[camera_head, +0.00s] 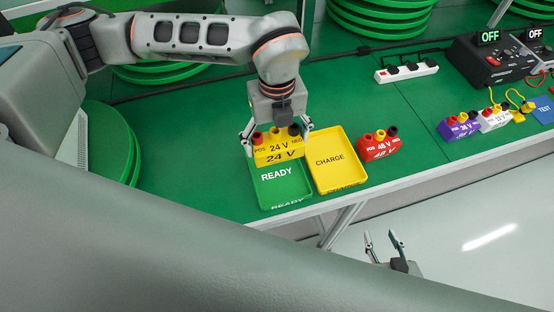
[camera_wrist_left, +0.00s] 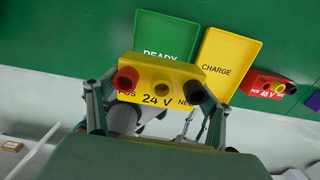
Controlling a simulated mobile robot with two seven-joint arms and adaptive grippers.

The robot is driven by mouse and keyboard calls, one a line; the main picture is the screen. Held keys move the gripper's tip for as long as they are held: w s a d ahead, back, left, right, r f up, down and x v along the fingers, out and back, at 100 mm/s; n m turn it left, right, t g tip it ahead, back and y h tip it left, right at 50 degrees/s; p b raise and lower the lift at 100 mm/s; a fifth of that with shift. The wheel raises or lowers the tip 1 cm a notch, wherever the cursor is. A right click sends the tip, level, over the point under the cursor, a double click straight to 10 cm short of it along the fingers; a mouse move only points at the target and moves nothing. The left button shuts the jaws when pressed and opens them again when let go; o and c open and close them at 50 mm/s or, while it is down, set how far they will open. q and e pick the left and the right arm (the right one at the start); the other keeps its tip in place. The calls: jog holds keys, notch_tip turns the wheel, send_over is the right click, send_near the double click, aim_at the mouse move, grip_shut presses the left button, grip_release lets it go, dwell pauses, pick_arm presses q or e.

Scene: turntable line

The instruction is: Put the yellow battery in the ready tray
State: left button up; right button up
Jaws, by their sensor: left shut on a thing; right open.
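The yellow battery (camera_head: 279,151), marked 24 V, has red, yellow and black terminals on top. My left gripper (camera_head: 279,140) is shut on it, with a finger at each end. In the head view it appears over the far part of the green READY tray (camera_head: 283,190); its exact height is hard to tell. The left wrist view also shows the battery (camera_wrist_left: 160,80) between the fingers, with the READY tray (camera_wrist_left: 165,38) beyond it. The visible part of the tray is empty. My right gripper (camera_head: 383,240) is open and empty, below the front edge of the table.
The empty yellow CHARGE tray (camera_head: 338,172) is right of the READY tray. A red 48 V battery (camera_head: 380,147) stands beside it. Purple (camera_head: 459,126) and white (camera_head: 494,119) batteries, a power strip (camera_head: 407,72) and a black charger (camera_head: 492,62) are farther right. Green round stacks stand behind.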

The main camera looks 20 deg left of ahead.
pick_arm(q)
notch_tip(320, 180, down, 6)
jog(key=shift+r, duration=0.1)
notch_tip(320, 180, down, 3)
jog(key=shift+f+p, duration=0.15)
jog(key=shift+p, duration=0.25)
jog(key=shift+f, duration=0.2)
pick_arm(e)
jog(key=shift+w+r, duration=0.1)
jog(key=shift+r, duration=0.4)
pick_arm(q)
jog(key=shift+f, duration=0.15)
jog(key=shift+f+b, duration=0.25)
jog(key=shift+b, duration=0.1)
pick_arm(e)
jog(key=shift+f, duration=0.25)
pick_arm(q)
jog(key=shift+f, duration=0.25)
pick_arm(e)
jog(key=shift+w, duration=0.15)
pick_arm(q)
jog(key=o, duration=1.7)
